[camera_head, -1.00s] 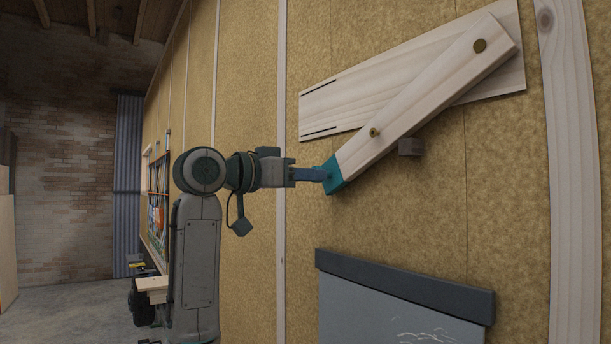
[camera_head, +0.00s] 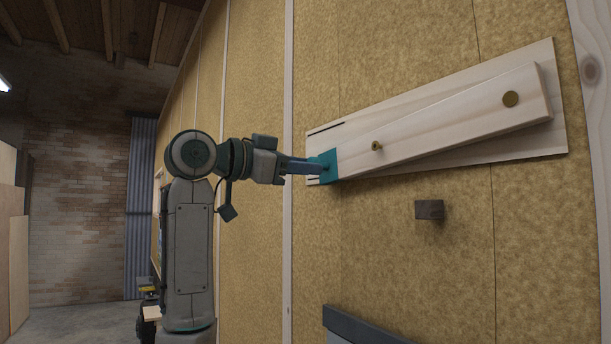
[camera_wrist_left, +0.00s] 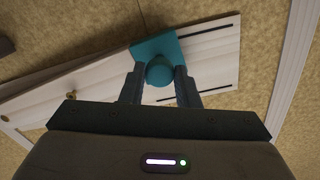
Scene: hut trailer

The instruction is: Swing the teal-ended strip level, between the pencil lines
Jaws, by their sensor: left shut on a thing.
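The pale wooden strip (camera_head: 440,127) is pivoted at a round brass-coloured bolt (camera_head: 510,99) near its right end. Its teal end (camera_head: 330,167) is at the left, lower than the pivot, so the strip still slopes in the head view. Behind it is a pale backing board (camera_head: 480,88) with dark pencil lines at its left end; the upper line (camera_head: 326,132) shows above the teal end, and the lower line (camera_head: 314,181) is partly covered. My left gripper (camera_head: 318,166) is shut on the teal end's round knob (camera_wrist_left: 159,72). My right gripper is out of view.
A small brass knob (camera_head: 377,146) sits mid-strip. A dark block (camera_head: 430,210) sticks out from the wall below the strip, apart from it. A dark-edged panel (camera_head: 360,328) is lower down. The wall between them is clear.

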